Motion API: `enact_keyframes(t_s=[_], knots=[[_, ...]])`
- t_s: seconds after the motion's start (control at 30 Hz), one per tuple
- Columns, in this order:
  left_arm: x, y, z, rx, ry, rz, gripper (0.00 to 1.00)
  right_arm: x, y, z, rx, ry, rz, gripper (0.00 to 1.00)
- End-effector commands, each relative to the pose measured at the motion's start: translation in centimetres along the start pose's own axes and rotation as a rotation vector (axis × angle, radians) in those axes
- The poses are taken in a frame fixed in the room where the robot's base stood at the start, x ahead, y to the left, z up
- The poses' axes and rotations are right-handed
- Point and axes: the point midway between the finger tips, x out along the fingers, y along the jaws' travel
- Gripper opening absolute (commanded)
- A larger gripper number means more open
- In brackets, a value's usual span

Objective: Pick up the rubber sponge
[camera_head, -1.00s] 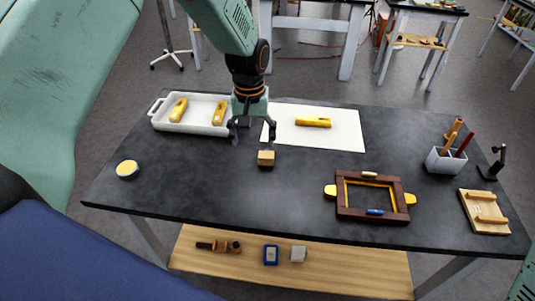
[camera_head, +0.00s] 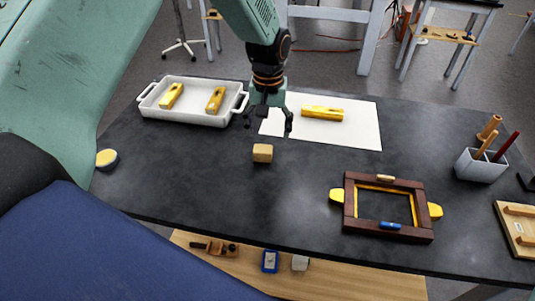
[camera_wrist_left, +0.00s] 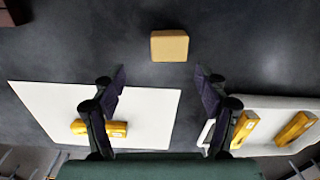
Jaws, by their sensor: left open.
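The rubber sponge appears to be the small tan block (camera_head: 262,153), lying on the dark tabletop (camera_head: 270,205) near its middle. It also shows in the left wrist view as a tan block (camera_wrist_left: 169,46), just beyond the fingertips and roughly centred between them. My left gripper (camera_head: 268,125) hangs over the table behind the block, fingers pointing down, open and empty. In the left wrist view its two fingers (camera_wrist_left: 159,73) are spread wide, with bare dark table between their tips. The gripper does not touch the block. My right gripper is not in view.
A white tray (camera_head: 155,98) with two yellow tools stands back left. A white sheet (camera_head: 352,135) bears another yellow tool (camera_head: 322,113). A wooden frame (camera_head: 350,200) and a tool cup (camera_head: 480,167) stand right. Table around the block is clear.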

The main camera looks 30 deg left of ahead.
Motion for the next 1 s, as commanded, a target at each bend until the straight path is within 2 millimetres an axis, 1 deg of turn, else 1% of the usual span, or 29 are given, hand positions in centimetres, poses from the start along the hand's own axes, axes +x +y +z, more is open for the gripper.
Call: enact_keyframes(t_s=[0.03,0.17,0.37,0.4,0.5,0.6,0.8,1.0], knots=[[0.7,-0.1,0.2,-0.001,-0.004,-0.001,0.74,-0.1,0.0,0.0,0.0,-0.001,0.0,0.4],[2.0,-0.3,0.4,-0.001,-0.004,-0.001,0.74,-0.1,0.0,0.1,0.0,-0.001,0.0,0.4],[4.8,-0.8,1.1,-0.001,-0.004,-0.001,0.74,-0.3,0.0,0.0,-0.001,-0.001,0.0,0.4],[5.4,-0.7,1.0,-0.001,-0.004,-0.001,0.74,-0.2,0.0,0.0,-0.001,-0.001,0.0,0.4],[6.3,-0.6,0.9,-0.001,-0.001,0.0,0.74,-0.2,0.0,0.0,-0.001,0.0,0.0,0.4],[6.6,-0.6,0.8,-0.001,0.0,0.001,0.74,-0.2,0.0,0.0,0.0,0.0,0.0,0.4],[6.6,-0.5,0.7,-0.001,0.0,0.001,0.73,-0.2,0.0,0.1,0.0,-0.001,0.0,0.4],[6.6,-0.5,0.6,-0.001,0.0,0.0,0.56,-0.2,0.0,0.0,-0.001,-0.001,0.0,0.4]])
